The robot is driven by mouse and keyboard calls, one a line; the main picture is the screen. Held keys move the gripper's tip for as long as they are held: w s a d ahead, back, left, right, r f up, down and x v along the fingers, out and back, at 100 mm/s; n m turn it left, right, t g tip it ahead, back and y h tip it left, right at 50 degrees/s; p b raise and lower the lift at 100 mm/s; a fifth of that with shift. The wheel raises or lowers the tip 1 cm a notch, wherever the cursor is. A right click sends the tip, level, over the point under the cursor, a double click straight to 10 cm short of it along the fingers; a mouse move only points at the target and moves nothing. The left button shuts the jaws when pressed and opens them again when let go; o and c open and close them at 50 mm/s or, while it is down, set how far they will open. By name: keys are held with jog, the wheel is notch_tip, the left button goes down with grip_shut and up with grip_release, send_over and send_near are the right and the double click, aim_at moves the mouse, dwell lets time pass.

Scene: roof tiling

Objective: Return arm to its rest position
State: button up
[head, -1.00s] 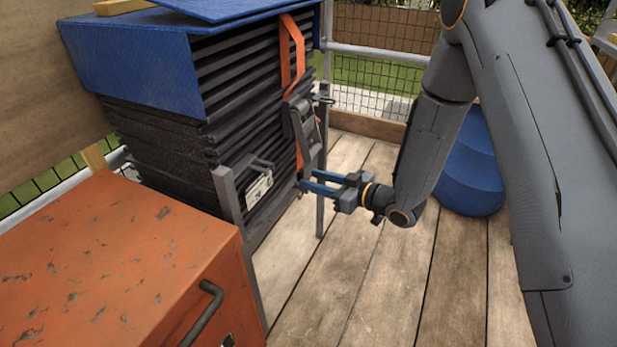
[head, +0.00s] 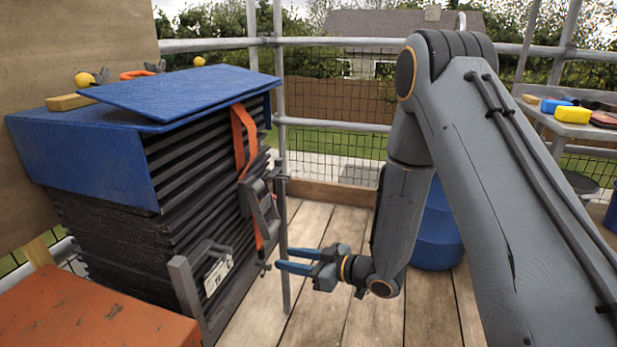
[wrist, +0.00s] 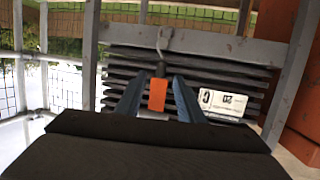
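My arm (head: 405,190) reaches down from the upper right in the head view. My gripper (head: 284,259) has two blue fingers pointing left, apart and with nothing seen between them. It hangs just right of the lower front of a stack of dark tiles (head: 112,243), near an orange strap (head: 243,140) and its grey ratchet buckle (head: 263,208). In the wrist view, the gripper (wrist: 158,85) shows spread fingers, with an orange strap piece (wrist: 157,95) seen in the gap beyond them. I see no contact between fingers and strap.
A blue cover (head: 80,150) lies over the stack. An orange chest (head: 95,315) stands at the lower left. A label (head: 217,276) is on the rack. A blue barrel (head: 437,235) stands behind my arm. A side table (head: 575,125) is at right. Plank floor (head: 335,320) is free in the middle.

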jog(key=s+d+r+m+g+h, duration=0.2)
jog(key=s+r+h, duration=0.2)
jog(key=s, duration=0.6)
jog(key=s+d+r+m+g+h, duration=0.2)
jog(key=s+r+g+h, duration=0.15)
jog(key=s, duration=0.65)
jog(key=s+d+r+m+g+h, duration=0.2)
jog(key=s+r+h, duration=0.3)
jog(key=s, duration=0.6)
jog(key=d+r+m+p, duration=0.6)
jog(key=d+r+p, duration=1.3)
jog(key=r+p, duration=0.5)
jog(key=p, duration=0.2)
jog(key=shift+w+d+h+p, duration=0.2)
jog(key=shift+h+p, duration=0.15)
jog(key=shift+p, duration=0.05)
